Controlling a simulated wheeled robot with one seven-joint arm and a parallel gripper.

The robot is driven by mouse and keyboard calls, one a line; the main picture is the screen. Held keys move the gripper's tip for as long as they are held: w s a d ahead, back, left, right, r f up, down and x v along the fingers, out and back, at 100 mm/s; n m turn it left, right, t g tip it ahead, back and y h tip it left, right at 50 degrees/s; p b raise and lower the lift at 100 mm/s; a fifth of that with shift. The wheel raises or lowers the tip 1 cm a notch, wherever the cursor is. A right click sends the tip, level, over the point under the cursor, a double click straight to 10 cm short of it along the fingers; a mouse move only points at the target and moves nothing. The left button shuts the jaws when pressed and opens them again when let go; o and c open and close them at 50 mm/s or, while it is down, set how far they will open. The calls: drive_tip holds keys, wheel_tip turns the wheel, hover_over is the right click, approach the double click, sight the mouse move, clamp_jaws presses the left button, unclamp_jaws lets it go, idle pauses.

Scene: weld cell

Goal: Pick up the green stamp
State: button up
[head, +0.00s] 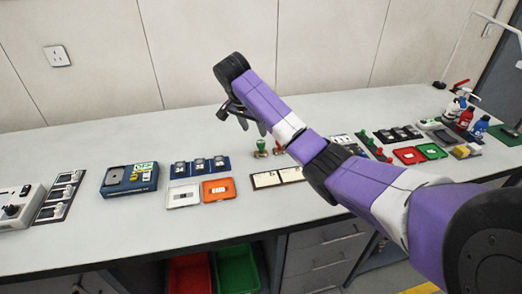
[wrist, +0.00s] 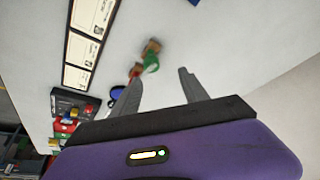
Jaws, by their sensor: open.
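The green stamp (head: 261,148) stands on the worktop just left of a red stamp (head: 278,148) in the head view. In the wrist view the green stamp (wrist: 151,63) shows beyond the fingertips, between the lines of the two fingers, with the red stamp (wrist: 136,70) close beside it. My gripper (head: 252,126) is above the worktop, slightly left of and over the green stamp. In the wrist view my gripper (wrist: 160,74) has its fingers apart with nothing between them. The fingers do not touch the stamp.
Cards in a black frame (head: 277,178) lie in front of the stamps. An orange tray (head: 219,189) and a blue rack (head: 200,167) are to the left. A blue round thing (wrist: 117,93) is partly behind one finger. Bare worktop lies behind the stamps.

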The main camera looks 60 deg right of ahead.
sight(261, 142)
drive_tip(key=x, duration=0.2)
drive_tip(key=s+x, duration=0.1)
drive_tip(key=x, duration=0.2)
drive_tip(key=p+x, duration=0.1)
drive_tip(key=x, duration=0.1)
drive_tip(key=shift+s+a+f, duration=0.15)
drive_tip(key=shift+s+f, duration=0.1)
drive_tip(key=shift+f, duration=0.25)
drive_tip(key=shift+c, duration=0.4)
clamp_jaws()
